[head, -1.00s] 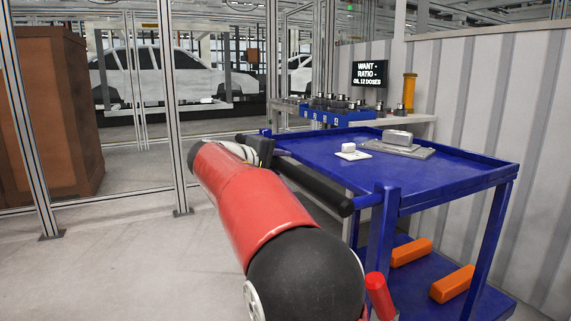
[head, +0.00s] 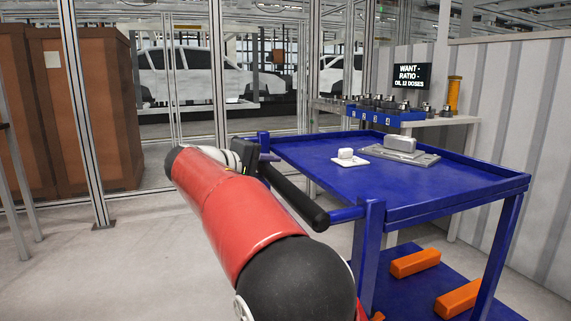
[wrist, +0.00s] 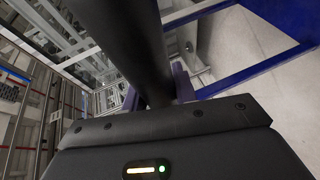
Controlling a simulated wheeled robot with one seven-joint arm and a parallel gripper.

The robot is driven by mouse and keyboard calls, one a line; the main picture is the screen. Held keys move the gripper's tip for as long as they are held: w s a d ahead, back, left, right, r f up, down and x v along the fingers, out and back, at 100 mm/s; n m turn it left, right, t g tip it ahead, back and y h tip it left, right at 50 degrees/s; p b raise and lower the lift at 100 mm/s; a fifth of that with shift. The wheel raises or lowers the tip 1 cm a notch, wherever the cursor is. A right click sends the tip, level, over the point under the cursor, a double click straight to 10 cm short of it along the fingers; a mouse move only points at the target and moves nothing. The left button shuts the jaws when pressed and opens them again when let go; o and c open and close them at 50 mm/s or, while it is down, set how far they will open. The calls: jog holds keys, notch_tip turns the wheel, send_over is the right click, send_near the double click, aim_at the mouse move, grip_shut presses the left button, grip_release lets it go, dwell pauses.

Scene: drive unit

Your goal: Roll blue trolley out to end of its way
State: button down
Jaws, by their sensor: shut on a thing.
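The blue trolley (head: 310,158) stands at the right of the head view, with a flat top tray and a lower shelf. Its black push handle (head: 296,200) runs along the near left side, held out by blue brackets. My gripper (head: 250,158) is shut on this handle near its far end. In the wrist view the black handle (wrist: 122,45) passes across the gripper, and the blue trolley frame (wrist: 265,61) shows behind it.
On the trolley top lie a grey block on a plate (head: 400,145) and a small white block (head: 345,155). Orange blocks (head: 415,262) lie on the lower shelf. A bench (head: 425,122) with a blue rack and a ribbed wall (head: 500,100) stand behind. Floor at left (head: 120,260) is clear.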

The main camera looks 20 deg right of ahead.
jog(key=a+p, duration=0.6)
jog(key=a, duration=1.4)
jog(key=shift+s+p, duration=0.4)
jog(key=shift+f, duration=0.1)
jog(key=c, duration=1.1)
grip_release()
jog(key=shift+a, duration=0.15)
jog(key=shift+a, duration=0.1)
jog(key=v, duration=0.7)
jog(key=shift+s+a, duration=0.15)
jog(key=shift+a, duration=0.05)
